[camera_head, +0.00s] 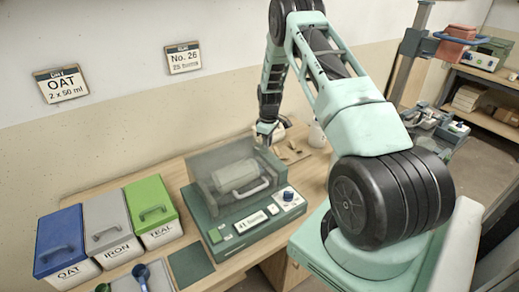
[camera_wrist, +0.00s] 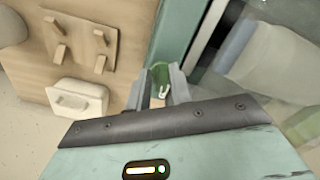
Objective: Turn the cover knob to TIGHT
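The green machine (camera_head: 238,238) stands on the wooden bench, with a clear cover (camera_head: 216,158) over a pale jar (camera_head: 235,176). Its front display reads 41 with a smaller word. A green knob (camera_wrist: 161,71) with a white bar shows in the wrist view, beside the machine's green edge. I take it for the cover knob; its TIGHT mark is not readable. My gripper (camera_head: 266,138) is at the machine's back right corner. In the wrist view my gripper's fingers (camera_wrist: 158,76) stand apart, with the knob between or just beyond their tips. Contact cannot be told.
Blue, grey and green lidded buckets (camera_head: 104,229) stand left of the machine. A wooden board with pegs (camera_wrist: 82,40) and a white handled block (camera_wrist: 78,98) are left of my fingers in the wrist view. The wall (camera_head: 120,110) is close behind.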

